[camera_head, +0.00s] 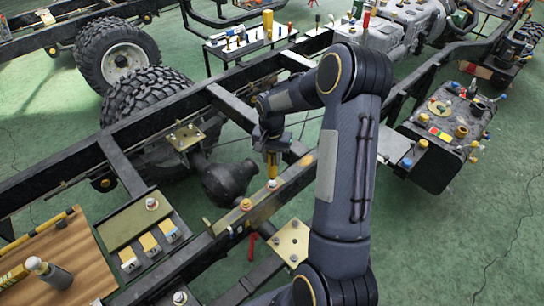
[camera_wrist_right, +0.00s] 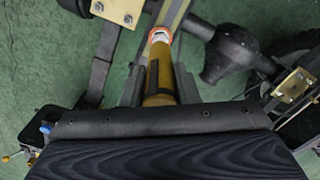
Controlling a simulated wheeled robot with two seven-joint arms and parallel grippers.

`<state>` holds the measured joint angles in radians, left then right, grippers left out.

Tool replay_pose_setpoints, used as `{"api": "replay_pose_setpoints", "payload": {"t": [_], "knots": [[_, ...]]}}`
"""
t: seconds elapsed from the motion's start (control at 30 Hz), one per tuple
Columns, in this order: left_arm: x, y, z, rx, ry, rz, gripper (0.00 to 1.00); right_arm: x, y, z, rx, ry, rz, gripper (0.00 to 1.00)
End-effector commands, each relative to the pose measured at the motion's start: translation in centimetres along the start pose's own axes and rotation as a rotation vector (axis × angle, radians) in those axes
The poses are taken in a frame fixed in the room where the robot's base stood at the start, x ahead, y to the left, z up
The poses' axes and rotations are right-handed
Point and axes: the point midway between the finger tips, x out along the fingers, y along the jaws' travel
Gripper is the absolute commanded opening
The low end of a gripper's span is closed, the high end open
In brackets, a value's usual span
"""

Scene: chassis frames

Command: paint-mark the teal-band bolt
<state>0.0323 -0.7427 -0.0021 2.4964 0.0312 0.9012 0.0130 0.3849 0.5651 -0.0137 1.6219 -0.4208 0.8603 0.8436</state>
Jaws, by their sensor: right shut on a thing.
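My right gripper (camera_head: 271,140) is shut on an upright amber paint marker (camera_head: 271,164), above the dark chassis rail. The marker (camera_wrist_right: 158,75) also shows between the fingers in the right wrist view. Its lower end is over or against a pale bolt with a reddish-orange ring (camera_head: 272,184); I cannot tell whether they touch. This ringed bolt (camera_wrist_right: 160,36) shows at the marker's far end in the wrist view. I cannot make out a teal band on any bolt. My left gripper is out of view.
A plate with bolts (camera_head: 290,241) lies right of the rail. A tray with small blocks (camera_head: 147,243) and a wooden board (camera_head: 35,262) are at lower left. A dark tank (camera_head: 444,135) with coloured caps stands right. Tyres (camera_head: 117,55) are at upper left.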

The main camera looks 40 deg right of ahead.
Motion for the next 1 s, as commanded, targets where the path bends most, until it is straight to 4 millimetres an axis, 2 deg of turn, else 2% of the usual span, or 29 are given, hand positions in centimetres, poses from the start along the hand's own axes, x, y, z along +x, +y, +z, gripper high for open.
{"api": "replay_pose_setpoints", "payload": {"t": [1.0], "knots": [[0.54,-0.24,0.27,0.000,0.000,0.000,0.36,0.37,-0.03,0.00,0.000,0.001,-0.001,0.05]]}}
